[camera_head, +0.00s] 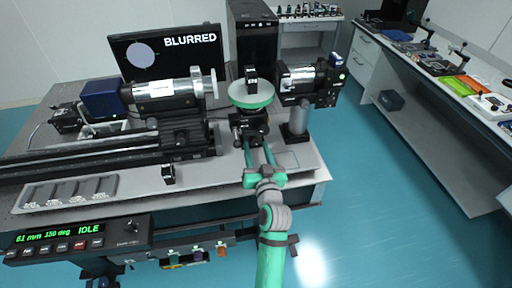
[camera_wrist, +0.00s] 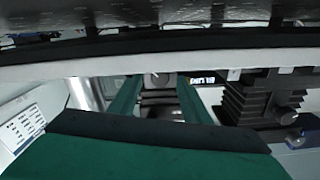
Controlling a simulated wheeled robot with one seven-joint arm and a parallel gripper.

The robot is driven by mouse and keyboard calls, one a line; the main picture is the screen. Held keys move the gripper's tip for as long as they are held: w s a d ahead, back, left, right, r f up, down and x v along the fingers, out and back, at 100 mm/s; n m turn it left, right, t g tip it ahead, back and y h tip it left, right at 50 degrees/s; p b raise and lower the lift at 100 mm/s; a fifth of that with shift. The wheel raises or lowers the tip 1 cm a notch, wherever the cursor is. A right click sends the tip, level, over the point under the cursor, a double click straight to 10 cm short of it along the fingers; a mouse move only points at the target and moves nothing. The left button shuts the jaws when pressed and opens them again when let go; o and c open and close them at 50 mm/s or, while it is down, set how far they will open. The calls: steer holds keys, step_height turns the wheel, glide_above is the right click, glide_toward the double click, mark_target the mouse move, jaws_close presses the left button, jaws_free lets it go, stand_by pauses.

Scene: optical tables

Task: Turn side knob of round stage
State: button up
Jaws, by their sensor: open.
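The round stage (camera_head: 251,95) has a pale green disc on top and a black base, with a small dark upright part standing on the disc. It is at the right part of the optical table. My gripper (camera_head: 257,147) is in front of the black base, its two green fingers apart and reaching toward it. In the wrist view my gripper (camera_wrist: 156,80) is open, and a small grey round knob (camera_wrist: 157,77) shows between the fingertips. It looks like the side knob, with no clear contact from either finger.
A lens barrel on a post (camera_head: 297,105) stands close right of the stage. A long rail with a silver cylinder (camera_head: 165,92) lies to the left. A screen (camera_head: 165,52) reads "BLURRED"; a control box (camera_head: 80,240) reads "61 mm 130 deg IDLE".

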steer(key=shift+w+a, duration=0.1)
steer(key=shift+w, duration=0.4)
steer(key=c, duration=1)
steer(key=shift+c, duration=0.2)
steer(key=shift+m, duration=0.4)
steer(key=o, duration=1)
steer(key=shift+o, duration=0.2)
